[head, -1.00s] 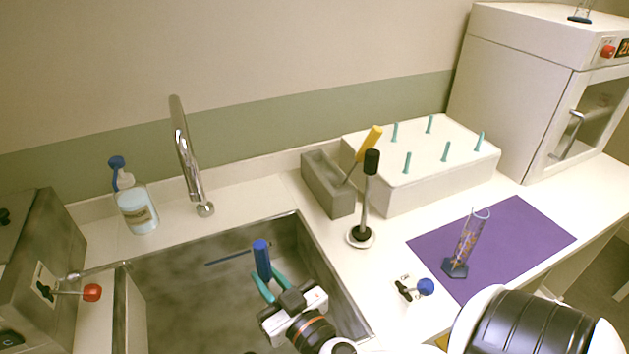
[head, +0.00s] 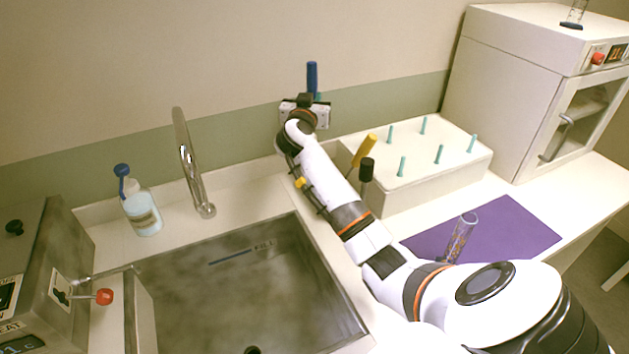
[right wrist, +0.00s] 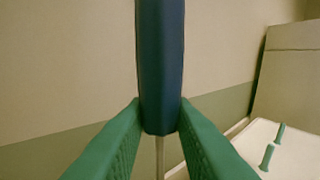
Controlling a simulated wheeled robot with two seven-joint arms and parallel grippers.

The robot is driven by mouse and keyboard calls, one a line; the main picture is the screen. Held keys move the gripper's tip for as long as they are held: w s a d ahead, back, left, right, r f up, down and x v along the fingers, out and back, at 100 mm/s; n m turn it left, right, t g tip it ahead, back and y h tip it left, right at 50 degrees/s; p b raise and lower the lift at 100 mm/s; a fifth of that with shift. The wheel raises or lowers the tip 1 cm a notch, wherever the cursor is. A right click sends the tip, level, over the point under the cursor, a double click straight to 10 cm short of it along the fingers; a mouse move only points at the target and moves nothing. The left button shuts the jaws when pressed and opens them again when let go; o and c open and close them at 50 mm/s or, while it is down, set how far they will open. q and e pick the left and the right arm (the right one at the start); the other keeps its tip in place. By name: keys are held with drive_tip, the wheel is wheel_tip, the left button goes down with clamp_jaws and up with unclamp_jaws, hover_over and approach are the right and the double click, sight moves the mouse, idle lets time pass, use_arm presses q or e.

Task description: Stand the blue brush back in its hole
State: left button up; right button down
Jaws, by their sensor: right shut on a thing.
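The blue brush (head: 312,77) is upright in my right gripper (head: 318,97), held high near the back wall, above the counter right of the tap. In the right wrist view its blue handle (right wrist: 161,65) stands between the two green fingers (right wrist: 160,118), which close on its lower end. A thin pale shaft runs down below the handle. The grey holder block seen earlier is hidden behind my right arm, so its holes cannot be seen. A yellow-handled brush (head: 364,150) leans out beside the arm. My left gripper is not in view.
A black-handled tool (head: 367,169) stands near the arm. A white box with teal pegs (head: 436,172) is to the right. A purple mat (head: 512,222) holds a glass cylinder (head: 463,232). The sink (head: 240,285), tap (head: 188,165) and pump bottle (head: 140,210) are left.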

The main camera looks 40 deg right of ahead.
drive_tip(key=shift+w+d+f, duration=0.15)
drive_tip(key=shift+d+f, duration=0.25)
drive_tip(key=shift+d, duration=0.05)
drive_tip(key=shift+g, duration=0.3)
wheel_tip(320, 180, down, 4)
drive_tip(key=shift+d+f, duration=0.1)
drive_tip(key=shift+f, duration=0.05)
wheel_tip(320, 180, down, 5)
drive_tip(key=shift+r+b, duration=0.15)
drive_tip(key=shift+b, duration=0.3)
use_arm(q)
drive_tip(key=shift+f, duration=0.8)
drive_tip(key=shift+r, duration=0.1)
use_arm(e)
drive_tip(key=shift+f, duration=0.2)
drive_tip(key=c, duration=1.3)
unclamp_jaws()
drive_tip(key=shift+o, duration=0.2)
